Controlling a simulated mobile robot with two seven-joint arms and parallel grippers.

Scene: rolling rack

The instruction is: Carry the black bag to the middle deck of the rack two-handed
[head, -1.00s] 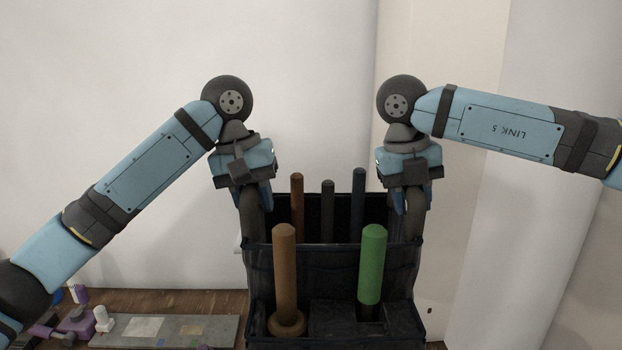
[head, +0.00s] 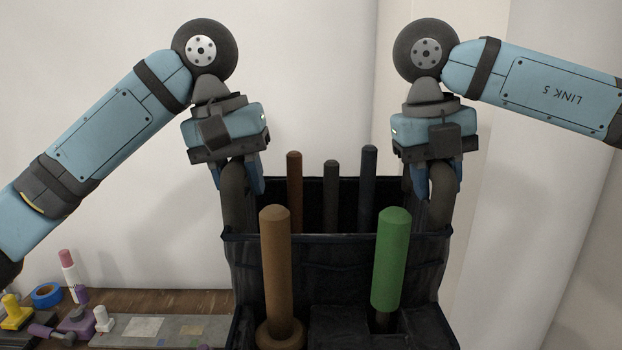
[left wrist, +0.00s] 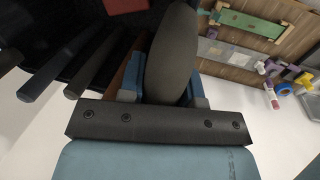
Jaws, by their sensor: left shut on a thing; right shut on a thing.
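The black bag (head: 335,270) hangs upright between my two grippers in the head view. Several tool handles stand in it, including a tan one (head: 276,270), a green one (head: 389,260) and dark ones behind. My left gripper (head: 241,180) is shut on the bag's left loop handle (head: 233,208). My right gripper (head: 430,182) is shut on the right loop handle (head: 441,200). In the left wrist view the thick dark handle (left wrist: 172,55) lies between the left fingers. The bag's bottom is cut off by the frame. The rack is not in view.
A wooden worktop (head: 200,302) lies low at the left, behind the bag. It carries a grey plate (head: 165,331), a blue tape roll (head: 47,293), a pink-capped marker (head: 68,268) and small purple and yellow items. Plain pale walls stand behind.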

